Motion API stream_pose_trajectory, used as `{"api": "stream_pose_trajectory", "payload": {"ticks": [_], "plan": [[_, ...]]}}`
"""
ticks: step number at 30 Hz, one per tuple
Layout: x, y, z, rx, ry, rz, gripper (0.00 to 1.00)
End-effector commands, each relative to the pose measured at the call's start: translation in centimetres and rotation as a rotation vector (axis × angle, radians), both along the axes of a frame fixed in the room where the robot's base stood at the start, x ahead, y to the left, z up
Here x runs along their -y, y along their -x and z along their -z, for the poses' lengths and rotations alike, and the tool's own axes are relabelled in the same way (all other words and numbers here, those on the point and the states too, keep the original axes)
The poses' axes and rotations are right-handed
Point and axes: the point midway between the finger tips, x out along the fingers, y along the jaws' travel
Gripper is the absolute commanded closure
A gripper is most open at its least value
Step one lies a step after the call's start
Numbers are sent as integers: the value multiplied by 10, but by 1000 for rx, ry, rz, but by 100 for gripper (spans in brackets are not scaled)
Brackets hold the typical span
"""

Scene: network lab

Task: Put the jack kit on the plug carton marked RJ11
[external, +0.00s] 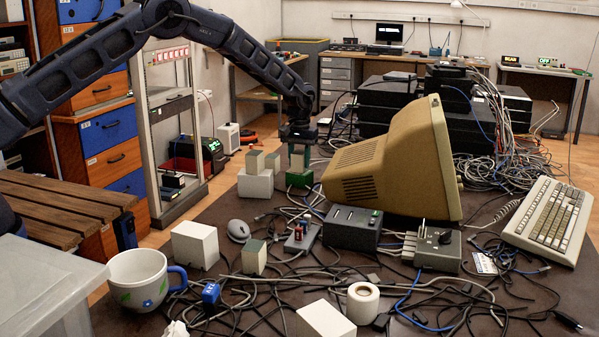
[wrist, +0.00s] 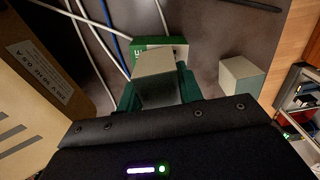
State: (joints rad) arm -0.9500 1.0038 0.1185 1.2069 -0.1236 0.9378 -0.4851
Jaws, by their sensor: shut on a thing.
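In the wrist view, my gripper (wrist: 158,92) is shut on a small box with a cream face (wrist: 154,64) and a grey-green side, which I take to be the jack kit. In the external view, my gripper (external: 298,150) is beyond the table's middle, left of the beige monitor. The held box is directly above a green carton (external: 299,179). The carton's green and white edge (wrist: 163,43) shows behind the held box in the wrist view. I cannot tell whether they touch, and the carton's marking is not legible.
A white carton (external: 255,186) with small boxes on it stands just left of the green one. The beige monitor (external: 385,165) is close on the right. Cables, a mug (external: 138,280) and white boxes (external: 195,245) crowd the nearer table.

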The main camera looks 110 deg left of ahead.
Motion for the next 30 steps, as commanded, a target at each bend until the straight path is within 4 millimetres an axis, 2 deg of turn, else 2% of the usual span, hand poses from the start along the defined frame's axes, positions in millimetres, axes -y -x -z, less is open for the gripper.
{"api": "stream_pose_trajectory", "payload": {"ticks": [11,12,15,25,30], "plan": [[0,0,3,0,0,0,89],[0,0,4,1,-1,0,60],[0,-1,3,1,-1,0,42],[0,-1,1,1,-1,0,42],[0,-1,-17,2,-2,1,42]]}}
